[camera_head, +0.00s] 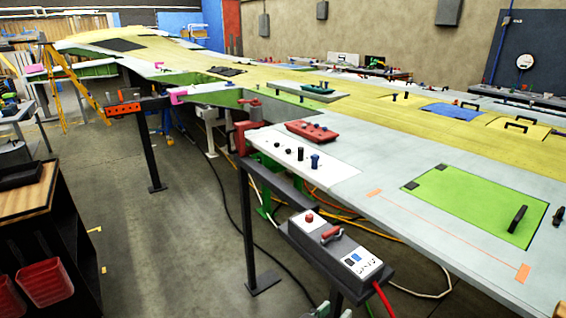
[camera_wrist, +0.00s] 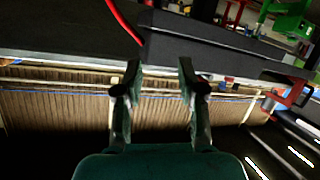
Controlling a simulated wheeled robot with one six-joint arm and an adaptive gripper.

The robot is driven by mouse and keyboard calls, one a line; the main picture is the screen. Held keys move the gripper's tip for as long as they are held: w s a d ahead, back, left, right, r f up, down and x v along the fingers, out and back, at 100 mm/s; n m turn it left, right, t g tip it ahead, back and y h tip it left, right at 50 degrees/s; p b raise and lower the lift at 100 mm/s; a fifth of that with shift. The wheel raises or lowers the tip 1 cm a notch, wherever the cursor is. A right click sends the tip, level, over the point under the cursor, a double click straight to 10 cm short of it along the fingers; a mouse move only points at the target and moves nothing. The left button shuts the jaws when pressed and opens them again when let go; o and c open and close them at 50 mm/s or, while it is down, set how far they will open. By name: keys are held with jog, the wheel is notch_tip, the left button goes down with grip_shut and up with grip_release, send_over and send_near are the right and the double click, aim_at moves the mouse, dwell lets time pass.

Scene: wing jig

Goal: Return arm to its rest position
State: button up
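My gripper (camera_wrist: 159,68) shows in the wrist view with its two dark fingers spread apart. Nothing is between the fingertips, and it is open and empty. Beyond the tips is the dark side of a box-like structure (camera_wrist: 215,45), with a ribbed brown surface (camera_wrist: 60,112) behind and below it. I cannot tell how far the fingers are from either. In the head view the arm is not clearly visible; only small greenish-grey parts show at the bottom edge, and I cannot tell if they are mine.
The long wing panel (camera_head: 430,215) on its jig fills the right side. A grey control box (camera_head: 335,252) with a red cable sticks out at front centre, by a dark post (camera_head: 250,235). A dark cart (camera_head: 60,240) with red bins stands left. Floor (camera_head: 165,260) between is mostly clear.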

jog(key=s+d+f+n+t+y, duration=0.1)
jog(key=s+d+f+n+y, duration=0.15)
jog(key=f, duration=0.35)
jog(key=s+d+f+n+t+y, duration=0.1)
jog(key=s+d+f+n+y, duration=0.15)
jog(key=f, duration=0.35)
jog(key=s+d+f+n+y, duration=0.1)
jog(key=s+f+n, duration=0.15)
jog(key=s, duration=0.25)
jog(key=s+f+n+y, duration=0.1)
jog(key=s+f+y, duration=0.15)
jog(key=s, duration=0.35)
jog(key=s+d+r+m+t, duration=0.1)
jog(key=s+r, duration=0.3)
jog(key=s, duration=0.7)
jog(key=s+d+r+m+t, duration=0.1)
jog(key=s+r, duration=0.3)
jog(key=s, duration=0.6)
jog(key=shift+s+m+y, duration=0.35)
jog(key=shift+m+y, duration=0.1)
jog(key=shift+m, duration=0.2)
